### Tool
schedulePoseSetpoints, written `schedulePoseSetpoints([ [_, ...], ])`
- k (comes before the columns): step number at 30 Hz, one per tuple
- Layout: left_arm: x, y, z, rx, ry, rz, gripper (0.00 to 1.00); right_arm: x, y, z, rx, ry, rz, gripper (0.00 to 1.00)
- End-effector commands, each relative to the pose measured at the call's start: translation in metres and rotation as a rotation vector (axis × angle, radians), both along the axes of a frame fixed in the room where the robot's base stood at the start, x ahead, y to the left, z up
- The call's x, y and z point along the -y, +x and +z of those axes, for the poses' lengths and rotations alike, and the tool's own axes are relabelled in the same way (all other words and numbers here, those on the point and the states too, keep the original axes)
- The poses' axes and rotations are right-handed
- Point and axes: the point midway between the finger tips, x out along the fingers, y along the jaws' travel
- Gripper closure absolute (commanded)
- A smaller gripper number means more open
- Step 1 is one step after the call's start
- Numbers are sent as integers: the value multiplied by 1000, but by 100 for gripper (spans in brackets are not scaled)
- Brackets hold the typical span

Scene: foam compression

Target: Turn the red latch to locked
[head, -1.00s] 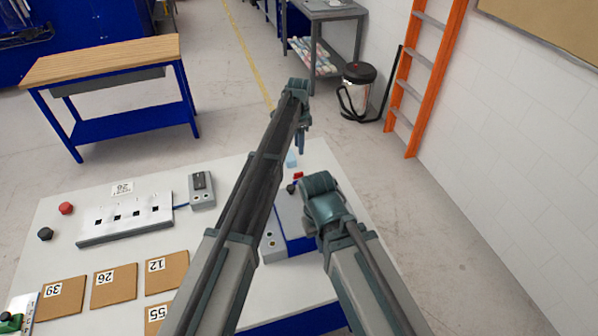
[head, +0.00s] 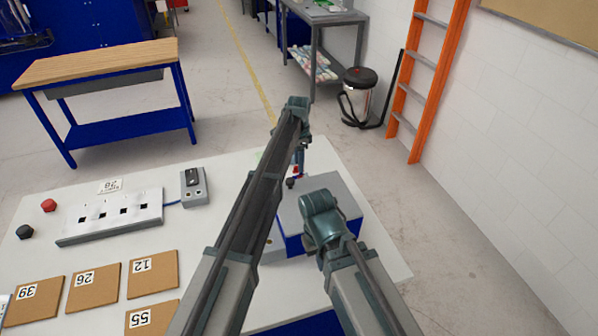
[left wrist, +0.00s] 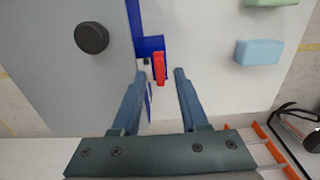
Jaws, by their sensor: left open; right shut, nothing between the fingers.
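The small red latch (left wrist: 159,68) sits on a blue mount (left wrist: 148,46) in the left wrist view, its handle pointing down the picture. My left gripper (left wrist: 160,72) is open, one finger on each side of the latch, with visible gaps; I cannot tell any contact. In the head view the red latch (head: 295,170) shows just below my left gripper (head: 299,158), at the far end of the grey-topped blue box (head: 347,196). A black round knob (left wrist: 92,38) sits left of the latch. My right gripper (head: 325,232) is over the box, its fingers hidden behind the wrist.
A light blue block (left wrist: 260,52) and a green block (left wrist: 270,2) lie right of the latch. A socket strip (head: 112,216), a small switch box (head: 194,186) and numbered brown tiles (head: 94,286) lie on the white table's left half.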

Motion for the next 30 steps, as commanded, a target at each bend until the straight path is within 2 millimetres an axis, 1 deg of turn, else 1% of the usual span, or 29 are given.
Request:
schedulePoseSetpoints([
  [1,0,0,-8,0,0,0,56,0,0,-8,0,0,0,100],
  [3,0,0,-10,0,0,0,56,0,0,-10,0,0,-1,100],
  [11,0,0,-9,0,0,0,56,0,0,-9,0,0,-1,100],
  [12,0,0,-9,0,0,0,58,0,0,-9,0,0,-1,100],
  [14,0,0,-9,0,0,0,69,0,0,-9,0,0,-1,100],
  [15,0,0,-9,0,0,0,76,0,0,-9,0,0,-1,100],
  [19,0,0,-9,0,0,0,99,0,0,-9,0,0,-1,100],
  [30,0,0,-9,0,0,5,100,0,0,-9,0,0,-1,100],
])
